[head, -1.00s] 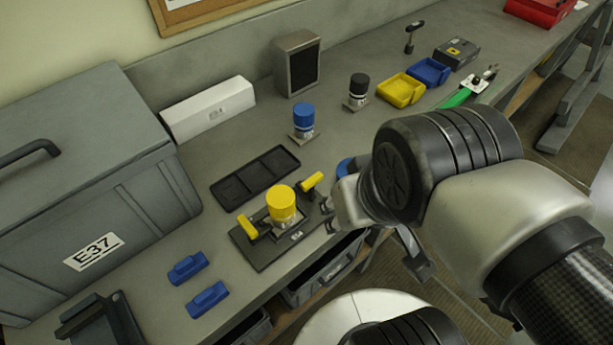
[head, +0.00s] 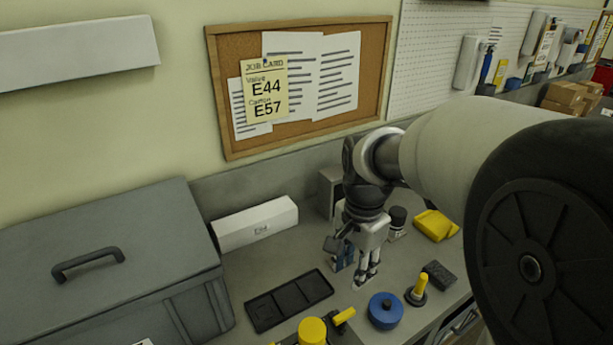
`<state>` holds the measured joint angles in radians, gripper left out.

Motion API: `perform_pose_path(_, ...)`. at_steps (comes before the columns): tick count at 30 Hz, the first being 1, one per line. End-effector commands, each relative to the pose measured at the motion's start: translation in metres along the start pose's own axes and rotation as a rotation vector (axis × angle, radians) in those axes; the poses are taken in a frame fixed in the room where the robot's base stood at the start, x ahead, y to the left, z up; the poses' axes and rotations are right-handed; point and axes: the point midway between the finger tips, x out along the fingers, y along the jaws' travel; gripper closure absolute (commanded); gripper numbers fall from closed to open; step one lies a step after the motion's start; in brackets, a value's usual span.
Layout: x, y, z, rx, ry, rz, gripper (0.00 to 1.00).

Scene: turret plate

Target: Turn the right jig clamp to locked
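The right jig clamp's yellow handle (head: 344,316) shows at the bottom edge of the head view, pointing up and to the right. Beside it is the yellow round cap (head: 312,331) of the part in the jig. The jig's plate and left clamp are mostly cut off by the frame edge. My gripper (head: 367,279) points down over the bench behind the right clamp, apart from it. Its fingers look close together, but their gap is unclear. A blue-capped valve (head: 343,256) is partly hidden beside the gripper; I cannot tell whether they touch.
A black tray (head: 262,313) lies left of my gripper. A blue round piece (head: 385,311) and a yellow-handled piece (head: 419,289) stand right of the clamp. A black-capped valve (head: 397,222) and yellow bin (head: 436,225) are behind. The job card (head: 265,90) reads Valve E44, Carrier E57.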

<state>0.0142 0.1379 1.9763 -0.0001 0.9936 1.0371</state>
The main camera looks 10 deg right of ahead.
Motion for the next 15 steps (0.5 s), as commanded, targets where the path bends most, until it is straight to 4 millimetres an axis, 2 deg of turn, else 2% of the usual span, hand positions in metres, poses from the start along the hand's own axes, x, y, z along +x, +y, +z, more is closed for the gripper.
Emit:
perform_pose_path(3, 0.008, -0.01, -0.006, 0.074, -0.014, 0.025, 0.65)
perform_pose_path(8, 0.019, -0.012, -0.007, 0.101, -0.018, 0.033, 0.65)
perform_pose_path(11, 0.034, -0.011, -0.007, 0.099, -0.018, 0.033, 0.65)
perform_pose_path(15, 0.063, -0.01, -0.006, 0.098, -0.018, 0.035, 0.65)
